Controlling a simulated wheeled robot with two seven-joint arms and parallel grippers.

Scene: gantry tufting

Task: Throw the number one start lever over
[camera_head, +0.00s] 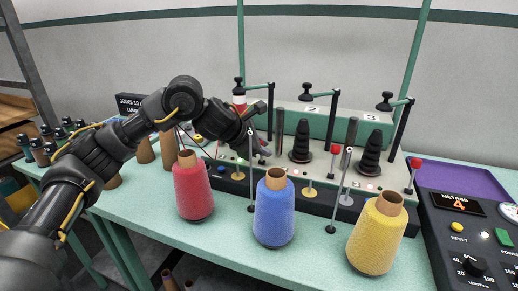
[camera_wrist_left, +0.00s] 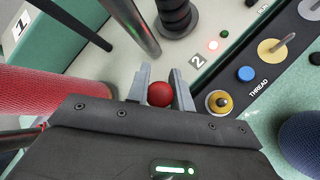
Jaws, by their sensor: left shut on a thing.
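In the wrist view, my left gripper (camera_wrist_left: 160,95) is shut on the red ball knob of a start lever (camera_wrist_left: 160,94), one finger on each side. The lever's stem is hidden beneath the knob and gripper. The lever is near the red yarn cone on the machine (camera_wrist_left: 50,90), on the side of the "1" plate (camera_wrist_left: 20,25), so I take it as number one. In the head view, my left gripper (camera_head: 262,148) reaches over the machine panel and hides this knob. My right gripper is not in view.
Other red-knobbed levers (camera_head: 335,149) (camera_head: 416,162) stand to the right. Black spindles (camera_head: 301,142) and upright rods rise close to the gripper. Red (camera_head: 194,190), blue (camera_head: 273,212) and yellow (camera_head: 375,238) cones stand along the front bench. A control box (camera_head: 462,235) is at right.

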